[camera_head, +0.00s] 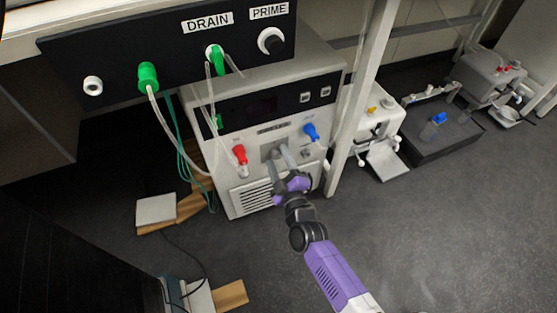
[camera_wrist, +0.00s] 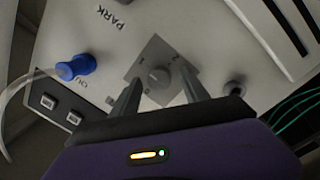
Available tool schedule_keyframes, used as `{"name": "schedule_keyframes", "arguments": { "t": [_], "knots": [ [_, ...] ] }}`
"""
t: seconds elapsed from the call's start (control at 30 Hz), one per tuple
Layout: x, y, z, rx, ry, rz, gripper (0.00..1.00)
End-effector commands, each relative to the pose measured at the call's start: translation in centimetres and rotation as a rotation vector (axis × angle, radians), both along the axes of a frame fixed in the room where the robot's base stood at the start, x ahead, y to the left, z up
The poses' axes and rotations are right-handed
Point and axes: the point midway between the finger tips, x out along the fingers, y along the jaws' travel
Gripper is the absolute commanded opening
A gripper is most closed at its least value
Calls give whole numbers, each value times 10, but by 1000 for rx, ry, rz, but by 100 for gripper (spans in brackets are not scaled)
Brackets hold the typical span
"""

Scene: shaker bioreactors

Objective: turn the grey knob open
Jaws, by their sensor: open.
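The grey knob (camera_wrist: 158,78) sits on a square grey plate (camera_wrist: 150,60) on the front of the bioreactor unit. In the head view the plate (camera_head: 266,151) shows, but my fingers mostly cover the knob. My gripper (camera_head: 278,156) is open and reaches toward the front panel from below right. In the wrist view my gripper (camera_wrist: 160,74) has one finger on each side of the knob, with gaps visible between. I cannot tell how far the fingertips are from the panel.
A red fitting (camera_head: 239,153) is left of the plate and a blue fitting (camera_head: 310,131) is right of it. A pale post (camera_head: 357,100) stands right of the unit.

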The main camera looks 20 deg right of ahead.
Motion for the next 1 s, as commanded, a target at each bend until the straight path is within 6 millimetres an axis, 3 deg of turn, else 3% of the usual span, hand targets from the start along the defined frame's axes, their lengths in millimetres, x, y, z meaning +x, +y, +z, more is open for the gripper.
{"name": "schedule_keyframes", "arguments": {
  "t": [0.03, 0.3, 0.67, 1.0],
  "knots": [
    [0, 0, 0, 0, 0, 0, 51],
    [0, 0, 0, 0, 0, 0, 0],
    [0, 0, 1, 46, 0, 0, 0],
    [0, 0, 3, 279, 1, 1, 0]
  ]
}}
